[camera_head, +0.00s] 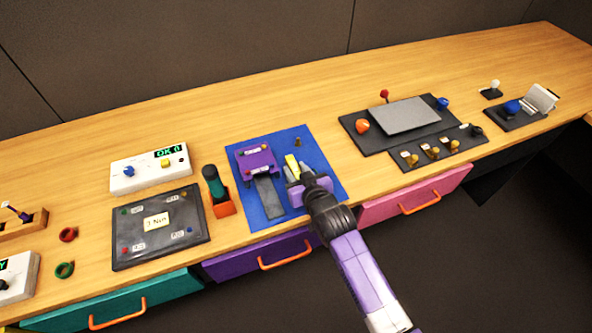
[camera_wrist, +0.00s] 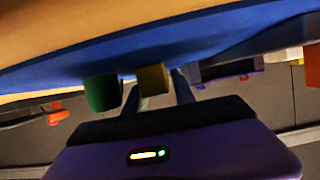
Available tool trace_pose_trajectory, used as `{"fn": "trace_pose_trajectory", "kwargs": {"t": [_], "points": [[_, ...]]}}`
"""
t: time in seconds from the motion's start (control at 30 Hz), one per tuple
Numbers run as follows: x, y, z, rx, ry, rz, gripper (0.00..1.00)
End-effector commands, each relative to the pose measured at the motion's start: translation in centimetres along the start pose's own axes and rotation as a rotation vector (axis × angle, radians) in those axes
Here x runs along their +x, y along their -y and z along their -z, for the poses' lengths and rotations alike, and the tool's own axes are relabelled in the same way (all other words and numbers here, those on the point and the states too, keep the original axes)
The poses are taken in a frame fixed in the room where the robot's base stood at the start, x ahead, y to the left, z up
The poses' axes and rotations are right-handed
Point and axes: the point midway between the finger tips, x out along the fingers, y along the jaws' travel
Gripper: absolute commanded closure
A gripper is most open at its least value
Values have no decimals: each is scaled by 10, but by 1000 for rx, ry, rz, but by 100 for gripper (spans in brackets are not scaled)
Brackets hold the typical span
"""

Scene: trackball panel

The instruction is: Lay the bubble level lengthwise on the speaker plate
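A yellow bar (camera_head: 292,163), which looks like the bubble level, is at the tip of my gripper (camera_head: 294,183) over the blue mat in the head view. In the wrist view a yellow block (camera_wrist: 153,80) fills the gap between my fingertips (camera_wrist: 157,88); whether they press on it is not clear. A green block (camera_wrist: 102,92) is just left of the left finger there. A dark grey plate (camera_head: 268,198) lies on the mat left of my gripper, in front of a purple block (camera_head: 256,161). It may be the speaker plate; no label shows.
The blue mat (camera_head: 325,179) has a small brass peg (camera_head: 297,142) behind my gripper. A green-topped tool in an orange holder (camera_head: 222,206) stands left. A black panel with a light grey plate (camera_head: 405,116) and knobs is right. Bare wood lies behind the mat.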

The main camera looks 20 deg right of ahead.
Motion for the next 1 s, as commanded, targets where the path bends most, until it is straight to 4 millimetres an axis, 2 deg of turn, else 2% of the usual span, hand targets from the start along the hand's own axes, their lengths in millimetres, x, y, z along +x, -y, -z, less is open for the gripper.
{"fn": "trace_pose_trajectory", "kwargs": {"t": [0.37, 0.47, 0.8, 1.0], "points": [[-2, 0, 5, 0, 0, 0, 68], [-11, 0, 2, 1, -1, 0, 68], [-75, 0, 2, 1, 1, 0, 68], [-107, 0, 2, 1, 1, 1, 68]]}}
